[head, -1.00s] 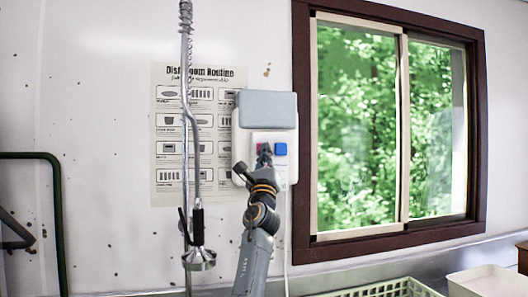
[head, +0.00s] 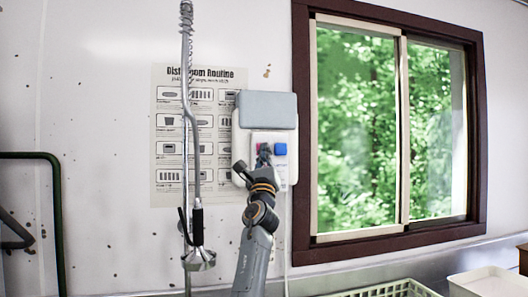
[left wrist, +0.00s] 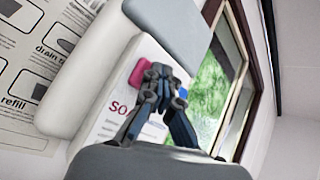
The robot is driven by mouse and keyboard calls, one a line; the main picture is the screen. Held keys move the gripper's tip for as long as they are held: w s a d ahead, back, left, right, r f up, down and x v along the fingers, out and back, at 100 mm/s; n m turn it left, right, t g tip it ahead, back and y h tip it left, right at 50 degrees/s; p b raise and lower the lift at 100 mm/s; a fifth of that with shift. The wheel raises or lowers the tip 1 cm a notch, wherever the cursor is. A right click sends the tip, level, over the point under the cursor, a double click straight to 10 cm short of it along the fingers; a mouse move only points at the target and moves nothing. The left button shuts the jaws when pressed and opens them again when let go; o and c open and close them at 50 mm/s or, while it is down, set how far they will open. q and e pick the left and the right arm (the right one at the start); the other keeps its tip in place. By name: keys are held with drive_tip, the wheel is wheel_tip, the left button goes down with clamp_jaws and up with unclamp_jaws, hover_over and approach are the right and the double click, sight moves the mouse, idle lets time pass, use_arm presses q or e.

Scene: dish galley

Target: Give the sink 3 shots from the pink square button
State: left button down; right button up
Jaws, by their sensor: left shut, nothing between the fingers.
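The pink square button (left wrist: 140,72) is on the front of a white wall dispenser (head: 269,174) with a grey cover (head: 267,110). In the head view only a sliver of pink shows beside my fingers. A blue button (head: 280,149) is just right of it and is partly hidden in the left wrist view (left wrist: 183,92). My left gripper (head: 264,154) is shut and empty. Its fingertips are right at the pink button and cover part of it; I cannot tell whether they touch it. My right gripper is not in view. The sink itself is not visible.
A spray hose with a metal head (head: 199,259) hangs left of my arm, in front of a poster (head: 168,188). A brown-framed window (head: 303,140) is to the right. A pale rack (head: 385,290) and a white tub (head: 487,283) stand at lower right.

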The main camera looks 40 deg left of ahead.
use_arm(q)
drive_tip(key=shift+w+a+b, duration=0.1)
drive_tip(key=shift+a+b, duration=0.1)
drive_tip(key=shift+b, duration=0.2)
idle(0.3)
drive_tip(key=shift+d+p, duration=0.1)
drive_tip(key=shift+p, duration=0.4)
drive_tip(key=s+d+p, duration=0.1)
drive_tip(key=p, duration=0.2)
drive_tip(key=shift+s+d+f, duration=0.15)
drive_tip(key=shift+s+d, duration=0.1)
idle(0.6)
drive_tip(key=shift+w+a+b, duration=0.2)
drive_tip(key=shift+w+b, duration=0.05)
drive_tip(key=shift+b, duration=0.05)
